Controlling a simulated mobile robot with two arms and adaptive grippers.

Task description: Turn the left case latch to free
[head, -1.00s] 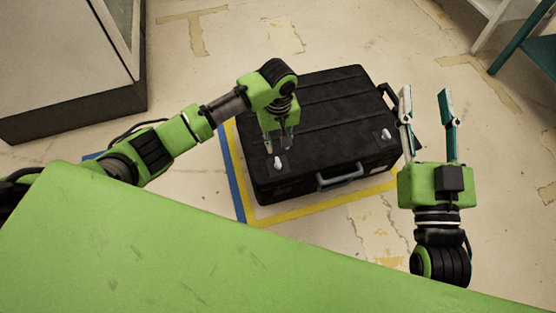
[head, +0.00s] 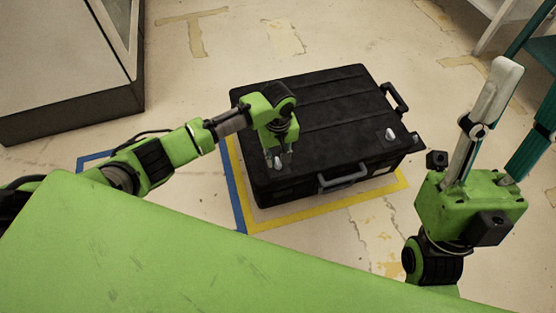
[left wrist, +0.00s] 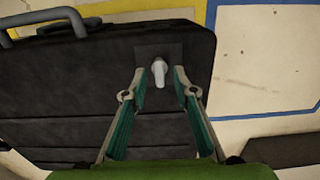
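The black case (head: 325,110) lies flat on the floor; its grey handle (head: 343,178) is on the near side. The left latch (left wrist: 159,73) is a small light lever on a dark plate, also partly visible in the head view (head: 277,163). My left gripper (head: 281,157) points down over it. In the left wrist view the left gripper's fingertips (left wrist: 159,76) stand apart on either side of the latch, with small gaps visible. The right latch (head: 390,134) is uncovered. My right gripper (head: 530,85) is raised, open and empty, right of the case.
Yellow and blue tape (head: 238,190) marks the floor around the case. A grey cabinet (head: 60,60) stands at the upper left. A white and teal shelf frame (head: 500,20) is at the upper right. The floor beyond the case is clear.

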